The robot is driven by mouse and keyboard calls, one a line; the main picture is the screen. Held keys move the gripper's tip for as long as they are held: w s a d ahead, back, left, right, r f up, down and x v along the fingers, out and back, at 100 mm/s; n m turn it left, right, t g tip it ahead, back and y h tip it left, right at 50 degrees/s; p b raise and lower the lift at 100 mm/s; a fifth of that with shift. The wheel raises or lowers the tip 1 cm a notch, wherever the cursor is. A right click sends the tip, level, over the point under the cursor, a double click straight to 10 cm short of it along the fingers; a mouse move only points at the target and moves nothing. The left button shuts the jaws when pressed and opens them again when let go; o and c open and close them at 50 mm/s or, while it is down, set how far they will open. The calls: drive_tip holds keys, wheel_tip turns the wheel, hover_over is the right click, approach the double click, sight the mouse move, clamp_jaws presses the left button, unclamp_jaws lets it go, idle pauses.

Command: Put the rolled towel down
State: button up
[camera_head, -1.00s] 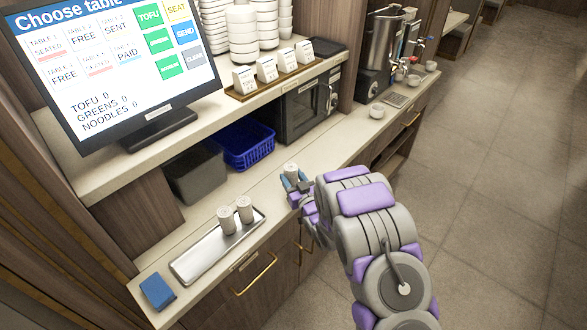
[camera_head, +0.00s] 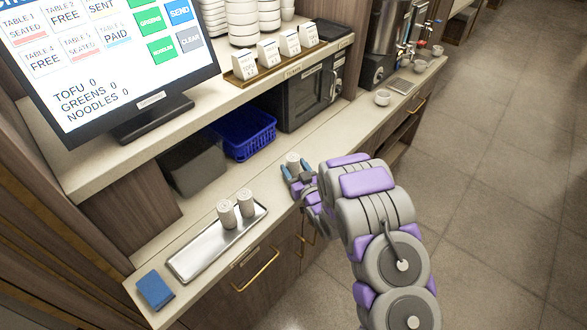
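Two more rolled towels, one (camera_head: 227,213) at the left and one (camera_head: 245,203) at the right, stand upright on the metal tray (camera_head: 198,258), left of my gripper and nearer the camera.
A blue folded cloth (camera_head: 155,290) lies at the counter's near end. A grey bin (camera_head: 192,163), blue basket (camera_head: 248,135) and black microwave (camera_head: 304,98) stand under the shelf. The monitor (camera_head: 110,60) is above left. Bare counter (camera_head: 345,133) extends to the right of my gripper.

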drive_tip(key=shift+o, duration=0.9)
drive_tip(key=shift+d+r, duration=0.1)
drive_tip(key=shift+d, duration=0.45)
drive_tip(key=shift+s, duration=0.1)
drive_tip(key=shift+s, duration=0.3)
drive_tip(key=v, duration=1.1)
drive_tip(key=shift+p, duration=0.45)
drive_tip(key=shift+a, duration=0.1)
